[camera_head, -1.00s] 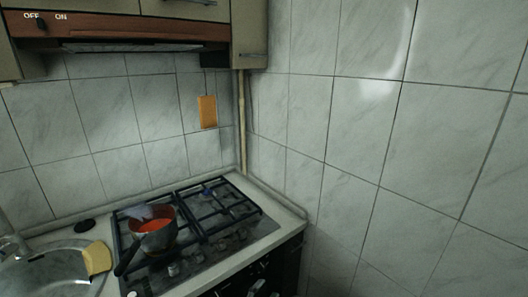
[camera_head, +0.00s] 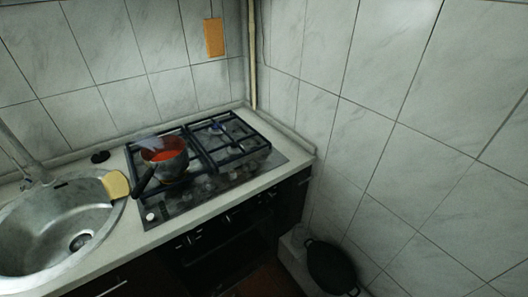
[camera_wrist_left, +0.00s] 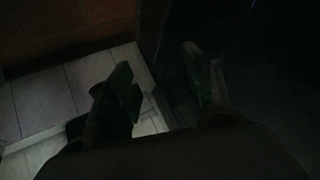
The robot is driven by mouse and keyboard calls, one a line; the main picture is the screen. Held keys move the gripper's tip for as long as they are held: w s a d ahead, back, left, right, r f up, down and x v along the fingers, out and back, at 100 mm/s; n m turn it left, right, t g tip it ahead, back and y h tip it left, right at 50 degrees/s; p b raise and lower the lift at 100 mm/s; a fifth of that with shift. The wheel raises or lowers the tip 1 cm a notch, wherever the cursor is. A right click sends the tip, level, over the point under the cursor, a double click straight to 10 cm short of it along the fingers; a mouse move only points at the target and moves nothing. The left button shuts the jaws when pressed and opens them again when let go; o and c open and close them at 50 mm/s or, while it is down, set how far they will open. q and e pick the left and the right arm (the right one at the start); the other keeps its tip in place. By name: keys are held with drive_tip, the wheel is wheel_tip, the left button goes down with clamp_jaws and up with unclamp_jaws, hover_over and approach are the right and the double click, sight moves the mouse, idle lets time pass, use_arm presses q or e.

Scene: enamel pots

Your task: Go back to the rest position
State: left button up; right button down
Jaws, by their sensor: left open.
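My left gripper (camera_wrist_left: 160,85) shows in the left wrist view with its two fingers spread apart and nothing between them. That view is dark, with floor tiles (camera_wrist_left: 75,85) below on the left. Neither gripper shows in the head view.
A round metal sink (camera_head: 50,225) lies left of the hob, with a yellow sponge (camera_head: 116,184) on its rim. A black pan (camera_head: 331,266) stands low in the corner, right of the oven (camera_head: 230,238). Tiled walls close the back and right.

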use_arm(q)
drive_tip(key=s+a+f+n+g+y, duration=0.1)
drive_tip(key=s+a+f, duration=0.3)
drive_tip(key=s, duration=0.6)
drive_tip(key=s+a+f+n+g+y, duration=0.1)
drive_tip(key=s+a+f+g, duration=0.3)
drive_tip(key=s, duration=0.5)
drive_tip(key=s+a+f+n+g+y, duration=0.2)
drive_tip(key=s+a+f+n+g, duration=0.1)
drive_tip(key=s+a, duration=0.4)
drive_tip(key=s+f, duration=0.1)
drive_tip(key=s, duration=0.2)
drive_tip(key=shift+s+a+f+b, duration=0.2)
drive_tip(key=shift+s+b, duration=0.1)
drive_tip(key=shift+b, duration=0.1)
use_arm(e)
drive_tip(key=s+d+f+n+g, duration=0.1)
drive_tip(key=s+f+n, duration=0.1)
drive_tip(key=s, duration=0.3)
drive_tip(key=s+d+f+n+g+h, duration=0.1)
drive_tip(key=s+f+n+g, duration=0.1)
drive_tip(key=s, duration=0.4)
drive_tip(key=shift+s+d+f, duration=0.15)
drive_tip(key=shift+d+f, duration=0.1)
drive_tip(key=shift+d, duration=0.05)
